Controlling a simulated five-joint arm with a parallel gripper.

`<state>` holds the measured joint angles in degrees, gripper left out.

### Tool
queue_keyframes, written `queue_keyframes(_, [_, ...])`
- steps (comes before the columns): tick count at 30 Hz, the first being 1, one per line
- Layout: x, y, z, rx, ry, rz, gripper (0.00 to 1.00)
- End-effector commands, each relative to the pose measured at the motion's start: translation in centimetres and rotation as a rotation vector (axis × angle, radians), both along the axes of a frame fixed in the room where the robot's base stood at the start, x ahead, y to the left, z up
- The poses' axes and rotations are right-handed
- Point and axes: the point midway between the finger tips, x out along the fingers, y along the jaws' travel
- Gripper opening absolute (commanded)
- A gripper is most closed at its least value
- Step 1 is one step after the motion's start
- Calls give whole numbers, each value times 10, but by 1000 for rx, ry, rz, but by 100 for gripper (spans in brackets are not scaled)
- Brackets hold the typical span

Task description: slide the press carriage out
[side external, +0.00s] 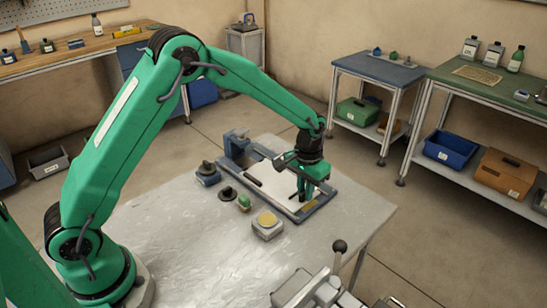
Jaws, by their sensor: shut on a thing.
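A press with a blue frame (319,207) lies on the metal table. A pale flat plate (268,184), which looks like the press carriage, lies within the frame. My gripper (302,196) points down over the right part of the plate, near the frame's right end. It is shut on a part of the carriage, but the fingers hide the grip point and it is small in view. A blue upright part (237,143) stands at the frame's far left end. A dark bar (253,180) lies along the plate's left side.
On the metal table (180,240), left and in front of the press, are a dark knobbed block (207,173), a black round piece (227,194), a green piece (244,202) and a grey block with a yellow top (267,224). A lever device (322,285) stands at the front edge.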

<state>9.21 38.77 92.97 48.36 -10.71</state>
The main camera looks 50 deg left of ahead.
Motion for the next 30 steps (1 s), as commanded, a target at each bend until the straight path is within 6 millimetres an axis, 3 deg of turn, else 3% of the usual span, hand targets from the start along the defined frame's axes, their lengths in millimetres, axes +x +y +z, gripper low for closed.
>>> queue_keyframes(8, [1,-7,1,-1,-6,-5,0])
queue_keyframes(9, [1,-7,1,-1,-7,-5,16])
queue_keyframes(12, [1,-6,1,-1,-7,-4,36])
queue_keyframes(23, [1,-4,2,-1,-3,-2,36])
queue_keyframes(30, [1,-4,18,-1,-6,-2,36])
